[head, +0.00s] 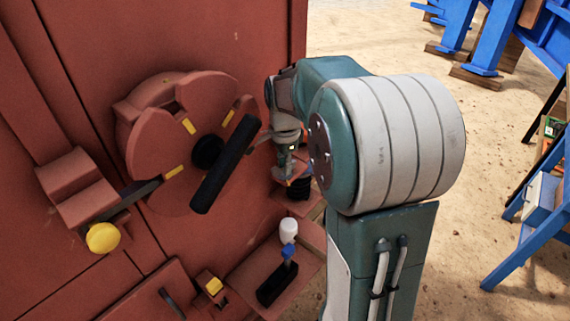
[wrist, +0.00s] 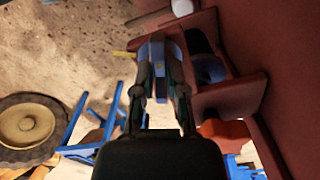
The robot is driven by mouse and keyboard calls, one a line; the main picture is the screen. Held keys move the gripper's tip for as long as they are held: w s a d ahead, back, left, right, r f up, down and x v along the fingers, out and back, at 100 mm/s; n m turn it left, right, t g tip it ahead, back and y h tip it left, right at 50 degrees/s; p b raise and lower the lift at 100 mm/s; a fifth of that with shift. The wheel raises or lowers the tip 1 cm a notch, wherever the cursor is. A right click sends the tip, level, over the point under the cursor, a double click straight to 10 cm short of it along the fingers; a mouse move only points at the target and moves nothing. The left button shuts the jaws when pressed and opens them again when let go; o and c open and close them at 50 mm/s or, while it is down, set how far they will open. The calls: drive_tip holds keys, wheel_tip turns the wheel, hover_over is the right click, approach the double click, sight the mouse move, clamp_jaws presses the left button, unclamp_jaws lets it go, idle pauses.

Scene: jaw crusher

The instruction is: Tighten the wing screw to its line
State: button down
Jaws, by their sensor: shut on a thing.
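My gripper (wrist: 162,46) points away from the wrist camera, and its two fingers are closed on a narrow blue-grey piece (wrist: 163,62), which I take to be the wing screw. The fingers hide much of it. A thin yellow mark (wrist: 124,54) lies just left of the fingertips. In the head view my gripper (head: 285,172) hangs beside the red machine, right of the round plate, above a black ribbed part (head: 299,189). The screw and its line cannot be made out there.
The red round plate (head: 150,140) carries a long black handle (head: 223,165) and yellow marks. A lever with a yellow knob (head: 103,238) is lower left. A red tray (head: 245,275) holds a white cylinder (head: 289,230) and a blue-and-black item (head: 278,278). Blue stands (head: 532,235) are at right.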

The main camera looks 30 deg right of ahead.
sight(281, 164)
drive_tip(key=shift+a+m, duration=0.15)
drive_tip(key=shift+m, duration=1.05)
drive_tip(key=c, duration=0.7)
unclamp_jaws()
drive_tip(key=shift+w+a, duration=0.1)
drive_tip(key=shift+a, duration=0.05)
drive_tip(key=shift+r, duration=0.3)
wheel_tip(281, 164, up, 11)
drive_tip(key=shift+r, duration=0.15)
drive_tip(key=shift+a, duration=0.1)
